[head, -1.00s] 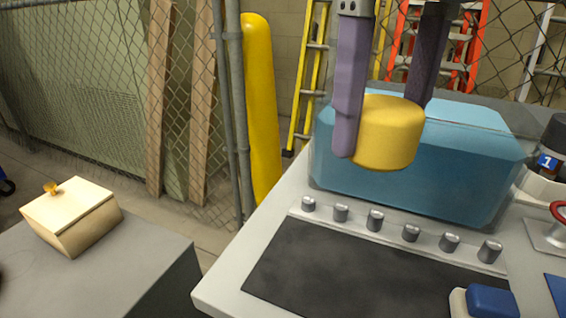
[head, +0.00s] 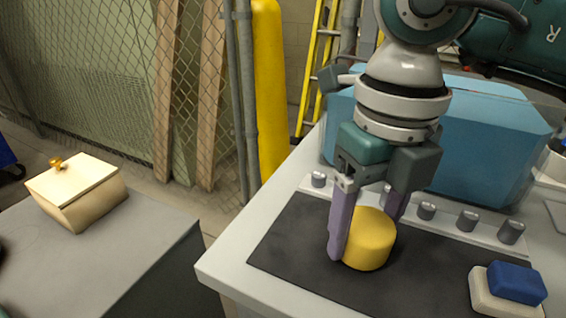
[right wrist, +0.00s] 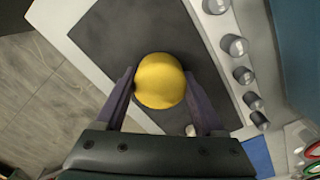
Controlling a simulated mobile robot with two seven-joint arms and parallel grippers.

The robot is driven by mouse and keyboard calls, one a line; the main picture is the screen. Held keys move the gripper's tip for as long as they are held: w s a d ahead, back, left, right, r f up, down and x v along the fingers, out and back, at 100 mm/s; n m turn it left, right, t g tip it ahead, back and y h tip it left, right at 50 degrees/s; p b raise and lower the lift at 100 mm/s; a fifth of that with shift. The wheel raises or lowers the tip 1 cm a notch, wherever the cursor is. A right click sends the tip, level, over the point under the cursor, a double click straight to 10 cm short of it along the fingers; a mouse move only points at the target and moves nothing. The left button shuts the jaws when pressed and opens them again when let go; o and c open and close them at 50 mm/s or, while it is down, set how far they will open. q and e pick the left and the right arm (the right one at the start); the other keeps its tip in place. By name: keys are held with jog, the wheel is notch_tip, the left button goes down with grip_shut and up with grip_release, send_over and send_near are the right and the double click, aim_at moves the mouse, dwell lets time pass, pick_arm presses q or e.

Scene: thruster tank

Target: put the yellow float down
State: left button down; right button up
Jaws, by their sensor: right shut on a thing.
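The yellow float (head: 370,240) is a short upright cylinder between the purple fingers of my right gripper (head: 362,232). The gripper points down and is shut on the float. In the head view the float is low over the dark mat (head: 290,250); I cannot tell for sure whether its underside touches. The right wrist view shows the round top of the float (right wrist: 160,80) between both fingers, with the mat (right wrist: 130,35) behind it. My left gripper is not in view.
A blue water tank (head: 490,140) stands behind the mat, with a row of grey knobs (head: 467,221) between them. A blue-topped sponge-like block (head: 515,282) lies at the mat's right. A lidded box (head: 75,195) sits on the separate grey surface at left. The mat's left part is clear.

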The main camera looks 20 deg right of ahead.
aim_at(369, 222)
jog(key=shift+f, duration=0.2)
jog(key=o, duration=1.4)
jog(key=shift+r, duration=0.1)
jog(key=shift+r, duration=0.1)
jog(key=shift+r, duration=0.25)
notch_tip(369, 222, up, 12)
jog(key=p, duration=0.1)
jog(key=shift+f, duration=0.15)
jog(key=shift+d, duration=0.1)
